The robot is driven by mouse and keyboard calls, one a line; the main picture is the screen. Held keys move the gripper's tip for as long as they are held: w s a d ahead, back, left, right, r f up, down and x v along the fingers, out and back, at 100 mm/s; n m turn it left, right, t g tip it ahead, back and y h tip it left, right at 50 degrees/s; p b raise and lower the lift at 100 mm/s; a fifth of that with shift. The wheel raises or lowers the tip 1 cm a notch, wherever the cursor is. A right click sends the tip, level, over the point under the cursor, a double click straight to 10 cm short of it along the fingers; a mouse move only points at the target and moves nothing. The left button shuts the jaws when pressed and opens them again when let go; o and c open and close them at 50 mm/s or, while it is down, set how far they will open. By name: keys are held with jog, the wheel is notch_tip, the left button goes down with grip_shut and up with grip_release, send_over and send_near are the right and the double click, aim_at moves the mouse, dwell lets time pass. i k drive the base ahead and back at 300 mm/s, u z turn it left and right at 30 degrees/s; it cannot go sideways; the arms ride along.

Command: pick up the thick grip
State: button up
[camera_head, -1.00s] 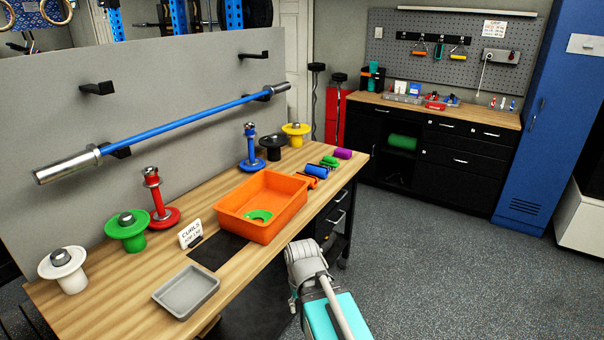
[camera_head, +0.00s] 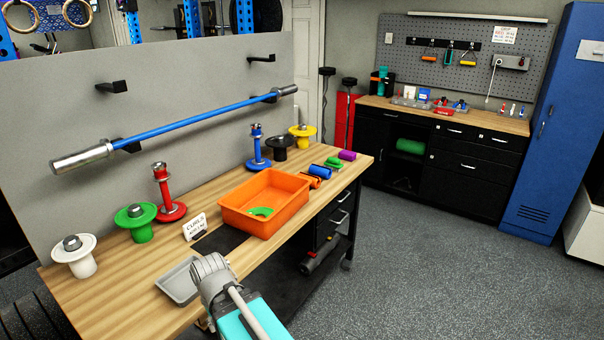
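Several small cylinders lie at the far right end of the wooden bench: a blue one (camera_head: 319,171), a purple one (camera_head: 347,155) and an orange-and-black one (camera_head: 311,181). Any of these could be the thick grip; I cannot tell which from this view. My arm reaches up from the bottom of the picture, with a grey joint (camera_head: 210,277) over the bench's front edge beside the grey tray (camera_head: 177,284). My gripper's fingers do not show. The arm is well to the left of the small cylinders, nearer the camera.
An orange bin (camera_head: 236,220) with a green piece inside stands mid-bench. White, green, red, blue, black and yellow stands line the back, below a blue barbell (camera_head: 200,123). A small sign (camera_head: 195,226) stands near the bin. Open floor (camera_head: 420,270) lies right of the bench.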

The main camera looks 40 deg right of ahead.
aim_at(326, 172)
jog(key=u, duration=0.75)
jog(key=k, duration=0.8)
jog(key=z, duration=1.15)
jog(key=i, duration=0.7)
